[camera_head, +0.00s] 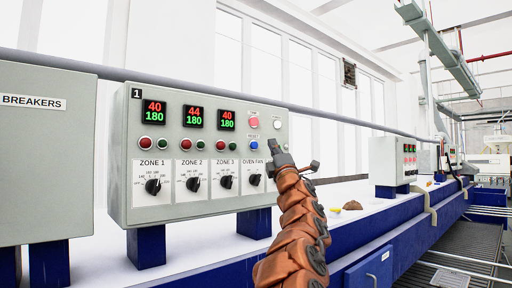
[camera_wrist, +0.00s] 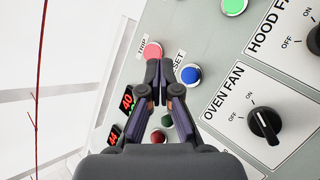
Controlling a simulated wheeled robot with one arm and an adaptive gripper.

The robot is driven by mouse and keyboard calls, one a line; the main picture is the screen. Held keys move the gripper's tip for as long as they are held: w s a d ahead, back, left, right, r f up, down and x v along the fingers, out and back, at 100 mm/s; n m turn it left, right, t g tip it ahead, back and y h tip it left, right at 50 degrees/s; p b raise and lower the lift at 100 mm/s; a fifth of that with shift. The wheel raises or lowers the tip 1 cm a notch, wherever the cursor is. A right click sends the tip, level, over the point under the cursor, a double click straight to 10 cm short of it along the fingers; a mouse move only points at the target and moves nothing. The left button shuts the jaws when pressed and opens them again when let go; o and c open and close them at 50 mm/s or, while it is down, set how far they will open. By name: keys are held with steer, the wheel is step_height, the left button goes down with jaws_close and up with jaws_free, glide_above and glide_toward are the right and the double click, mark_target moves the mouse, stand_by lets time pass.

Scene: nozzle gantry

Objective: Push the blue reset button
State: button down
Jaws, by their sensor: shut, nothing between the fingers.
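The blue reset button (camera_head: 253,145) is on the right part of the grey control panel (camera_head: 122,170), below the pink trip button (camera_head: 254,123). In the wrist view the blue button (camera_wrist: 190,74) lies just right of my gripper's fingertips (camera_wrist: 160,68), with its label partly hidden by a finger. The trip button (camera_wrist: 153,51) is just beyond the tips. My gripper (camera_head: 272,146) is shut and empty, in front of the panel's right side. I cannot tell whether the tips touch the panel; the blue button looks clear of them.
The oven fan knob (camera_wrist: 264,123) and a green button (camera_wrist: 233,6) are to the right in the wrist view. Red and green buttons and temperature displays (camera_head: 193,116) are left of my gripper. A breakers box (camera_head: 45,150) stands at far left, and a second panel (camera_head: 393,160) stands farther right.

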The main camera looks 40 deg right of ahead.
mark_target(254, 145)
steer(key=shift+w+b, duration=0.3)
steer(key=shift+w, duration=2)
steer(key=shift+w, duration=0.1)
steer(key=shift+w+d, duration=0.1)
steer(key=shift+w, duration=0.3)
steer(key=shift+w, duration=0.45)
stand_by(0.6)
steer(key=shift+b, duration=0.3)
steer(key=shift+s, duration=0.9)
